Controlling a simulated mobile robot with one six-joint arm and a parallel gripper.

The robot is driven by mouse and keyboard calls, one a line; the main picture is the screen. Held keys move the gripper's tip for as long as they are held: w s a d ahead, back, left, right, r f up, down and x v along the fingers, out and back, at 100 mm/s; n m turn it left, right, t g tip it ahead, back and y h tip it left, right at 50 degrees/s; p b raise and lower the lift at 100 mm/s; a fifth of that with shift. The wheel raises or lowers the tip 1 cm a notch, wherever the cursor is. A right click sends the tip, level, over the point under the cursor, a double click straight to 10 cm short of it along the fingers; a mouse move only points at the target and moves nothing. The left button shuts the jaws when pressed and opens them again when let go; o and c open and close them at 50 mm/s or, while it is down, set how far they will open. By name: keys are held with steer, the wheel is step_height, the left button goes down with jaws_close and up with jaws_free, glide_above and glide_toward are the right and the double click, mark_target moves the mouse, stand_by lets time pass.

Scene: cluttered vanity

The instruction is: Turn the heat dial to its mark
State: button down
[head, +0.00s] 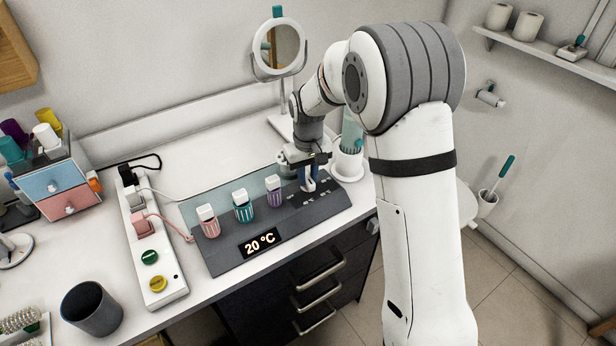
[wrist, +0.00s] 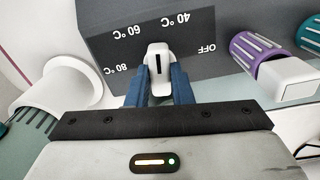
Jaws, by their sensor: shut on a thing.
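The heat dial (wrist: 157,62) is a white knob with a dark pointer line, on the right end of the grey control panel (head: 222,250). In the wrist view it sits between my blue fingers, with the printed marks OFF, 40 °C, 60 °C and 80 °C around it. The pointer line lies between the 40 °C and 60 °C labels. My gripper (wrist: 158,88) is shut on the dial; in the head view my gripper (head: 308,186) reaches down onto the panel's right end and mostly hides the dial. The panel display (head: 262,243) reads 20 °C.
Pink, teal and purple capped cylinders (head: 242,207) stand along the panel left of my gripper. A white holder (head: 348,163) stands close on the right. A power strip (head: 150,240), a dark cup (head: 92,308) and a round mirror (head: 278,48) stand on the counter.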

mark_target(308, 178)
steer(key=n, duration=0.3)
steer(key=shift+n+b, duration=0.3)
steer(key=shift+b, duration=0.05)
steer(key=shift+n, duration=1.7)
steer(key=shift+r+b, duration=0.1)
steer(key=shift+b, duration=0.2)
steer(key=c, duration=1.3)
jaws_free()
step_height(308, 178, up, 8)
steer(key=shift+f, duration=0.15)
